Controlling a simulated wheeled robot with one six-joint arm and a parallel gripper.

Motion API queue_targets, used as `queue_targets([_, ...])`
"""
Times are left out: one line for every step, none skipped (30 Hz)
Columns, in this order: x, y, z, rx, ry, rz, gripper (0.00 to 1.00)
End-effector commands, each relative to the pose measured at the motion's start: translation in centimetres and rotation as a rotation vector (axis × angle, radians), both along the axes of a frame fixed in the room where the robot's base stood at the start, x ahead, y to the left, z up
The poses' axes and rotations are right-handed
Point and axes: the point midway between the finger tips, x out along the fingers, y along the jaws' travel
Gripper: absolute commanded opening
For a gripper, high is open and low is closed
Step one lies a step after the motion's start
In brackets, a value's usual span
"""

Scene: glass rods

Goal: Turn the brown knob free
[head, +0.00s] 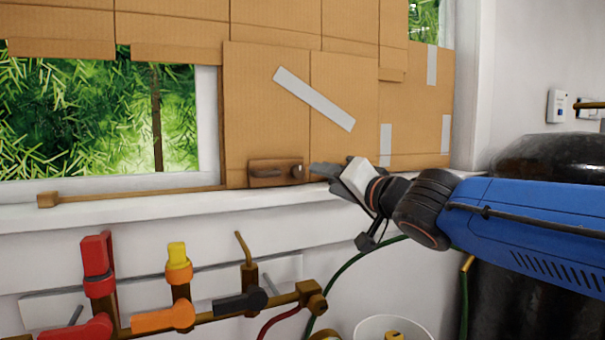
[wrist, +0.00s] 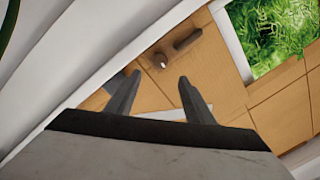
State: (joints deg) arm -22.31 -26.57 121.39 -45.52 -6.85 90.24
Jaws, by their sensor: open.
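The brown knob (head: 297,172) is a small dark piece with a light spot, at the right end of a brown block or plate (head: 262,181) low on the cardboard. In the wrist view the knob (wrist: 160,61) lies just ahead of the fingertips, with a dark bar (wrist: 187,40) reaching up and right from it. My gripper (head: 316,170) comes from the right, with its fingertips close to the knob in the head view. In the wrist view my gripper (wrist: 160,76) is open, its two fingers apart and nothing between them. I cannot tell whether a finger touches the knob.
Cardboard panels (head: 265,110) with grey tape strips cover much of the window. A thin wooden rod (head: 130,193) lies along the sill. Pipes with red, orange and yellow valve handles (head: 163,318) stand below at left. A dark tank (head: 545,155) is behind my arm.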

Motion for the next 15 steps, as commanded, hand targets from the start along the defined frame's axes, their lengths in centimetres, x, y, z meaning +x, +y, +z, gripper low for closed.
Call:
queue_targets([0.5, 0.3, 0.0, 0.002, 0.001, 0.000, 0.48])
queue_targets([0.7, 0.4, 0.0, 0.001, 0.000, 0.000, 0.48])
queue_targets([1.2, 0.6, 0.0, 0.000, 0.002, 0.000, 0.48])
queue_targets([1.6, 0.8, 0.0, 0.001, 0.002, 0.000, 0.48])
queue_targets([1.9, 1.0, -0.1, 0.000, 0.002, 0.000, 0.48])
queue_targets([2.4, 1.2, -0.1, 0.000, 0.002, 0.000, 0.48])
queue_targets([2.8, 1.4, -0.1, 0.001, 0.002, 0.000, 0.48])
queue_targets([3.1, 1.6, -0.1, 0.001, 0.002, -0.001, 0.48])
queue_targets([3.6, 1.8, 0.0, 0.001, 0.001, -0.001, 0.48])
queue_targets([4.0, 2.0, 0.0, 0.001, 0.001, -0.001, 0.48])
queue_targets([4.4, 2.2, -0.1, 0.000, 0.002, -0.001, 0.48])
queue_targets([4.9, 2.5, -0.1, -0.001, 0.002, -0.001, 0.48])
queue_targets([5.3, 2.7, -0.1, 0.001, 0.002, -0.001, 0.48])
queue_targets([5.7, 2.9, -0.1, -0.001, 0.001, -0.001, 0.48])
queue_targets([6.3, 3.2, -0.1, 0.001, 0.002, -0.001, 0.48])
